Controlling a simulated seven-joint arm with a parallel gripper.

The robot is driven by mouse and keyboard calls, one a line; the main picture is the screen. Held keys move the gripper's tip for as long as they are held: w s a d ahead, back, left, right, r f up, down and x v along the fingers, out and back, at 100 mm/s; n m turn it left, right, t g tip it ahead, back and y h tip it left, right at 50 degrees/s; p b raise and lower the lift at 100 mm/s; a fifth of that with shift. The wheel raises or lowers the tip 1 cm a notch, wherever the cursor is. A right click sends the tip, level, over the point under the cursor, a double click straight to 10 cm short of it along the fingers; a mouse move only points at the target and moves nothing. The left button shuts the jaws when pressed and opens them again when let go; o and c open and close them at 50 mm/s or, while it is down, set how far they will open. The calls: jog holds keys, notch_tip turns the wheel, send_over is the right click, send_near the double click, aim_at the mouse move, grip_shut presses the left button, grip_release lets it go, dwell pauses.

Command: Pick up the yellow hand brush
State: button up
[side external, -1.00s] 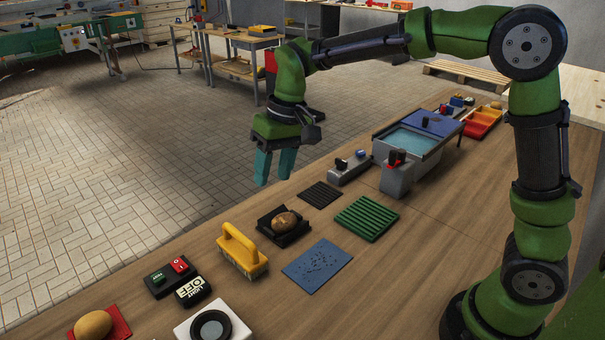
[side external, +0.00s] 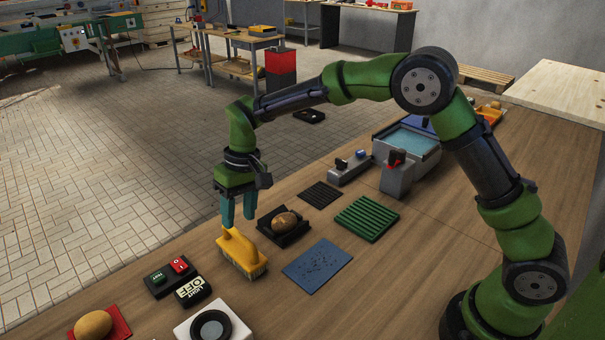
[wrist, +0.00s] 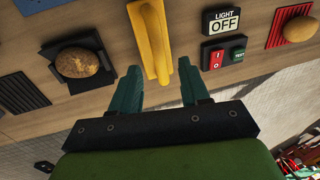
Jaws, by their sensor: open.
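The yellow hand brush (side external: 242,253) stands bristles down on the wooden table in the side view, its handle on top. In the wrist view its yellow handle (wrist: 150,40) runs from the top edge down to between my two fingers. My gripper (side external: 239,222) is open and empty, with teal fingers pointing down over the far end of the brush. In the wrist view my gripper (wrist: 160,82) has its fingers spread to either side of the handle's near end. I cannot tell whether a finger touches the brush.
A potato on a black tray (side external: 284,222) lies just right of the brush. A black switch box (side external: 171,278) and a LIGHT OFF block (side external: 193,290) lie to its left. A blue mat (side external: 317,263) and a green ribbed mat (side external: 367,218) lie further right.

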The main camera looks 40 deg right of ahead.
aim_at(238, 233)
jog(key=shift+a+f, duration=0.2)
jog(key=shift+f, duration=0.8)
jog(key=shift+a+f, duration=0.15)
jog(key=shift+f, duration=0.9)
jog(key=shift+a+f, duration=0.2)
jog(key=shift+f, duration=0.8)
jog(key=shift+c, duration=0.3)
grip_shut()
